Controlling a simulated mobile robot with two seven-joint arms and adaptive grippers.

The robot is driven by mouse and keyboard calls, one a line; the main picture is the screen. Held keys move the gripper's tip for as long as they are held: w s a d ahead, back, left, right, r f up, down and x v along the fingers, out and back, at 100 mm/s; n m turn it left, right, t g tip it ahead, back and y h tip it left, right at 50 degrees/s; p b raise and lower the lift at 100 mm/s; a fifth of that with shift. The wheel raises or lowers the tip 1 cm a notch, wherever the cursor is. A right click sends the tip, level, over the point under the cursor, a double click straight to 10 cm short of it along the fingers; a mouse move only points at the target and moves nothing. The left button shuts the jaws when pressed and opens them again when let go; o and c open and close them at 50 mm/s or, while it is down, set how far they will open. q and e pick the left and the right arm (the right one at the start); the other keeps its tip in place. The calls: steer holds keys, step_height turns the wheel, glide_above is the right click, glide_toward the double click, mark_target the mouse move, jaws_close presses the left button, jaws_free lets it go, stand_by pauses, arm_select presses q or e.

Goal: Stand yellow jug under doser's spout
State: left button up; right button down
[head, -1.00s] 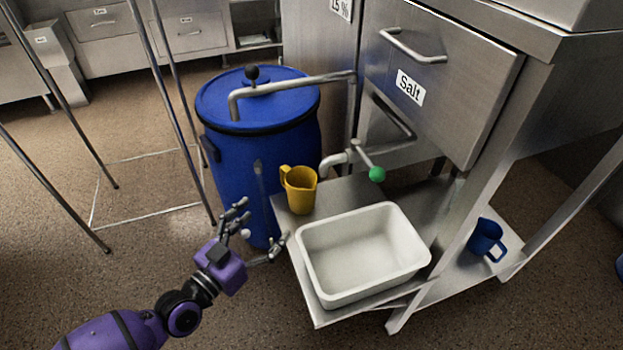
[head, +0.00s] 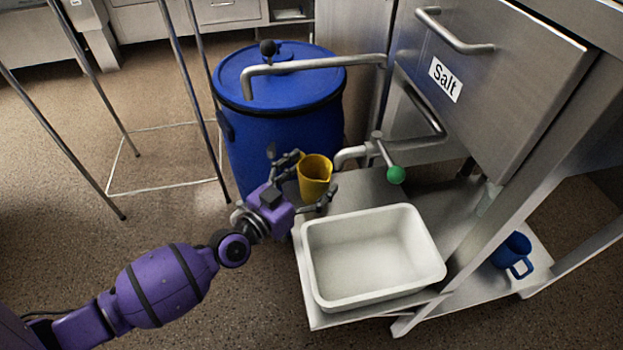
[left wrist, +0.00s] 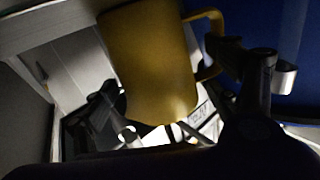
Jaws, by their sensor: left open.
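The yellow jug (head: 315,178) stands upright on the steel shelf, left of the doser's spout (head: 349,157), which has a green-knobbed lever (head: 396,174). My left gripper (head: 303,183) is open, with its fingers on either side of the jug. In the left wrist view the jug (left wrist: 150,65) fills the middle, between the dark fingers (left wrist: 190,105), with its handle at the right. I cannot tell whether the fingers touch it. My right gripper is not in view.
A white tub (head: 372,258) sits on the shelf (head: 450,225) in front of the spout. A blue barrel (head: 285,125) stands behind the jug. A blue mug (head: 511,250) is at the lower right. The salt drawer (head: 490,80) overhangs the shelf.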

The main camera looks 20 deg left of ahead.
arm_select(q)
steer(key=shift+w+d, duration=0.1)
steer(key=shift+w, duration=0.15)
steer(key=c, duration=1.4)
steer(key=shift+r, duration=0.1)
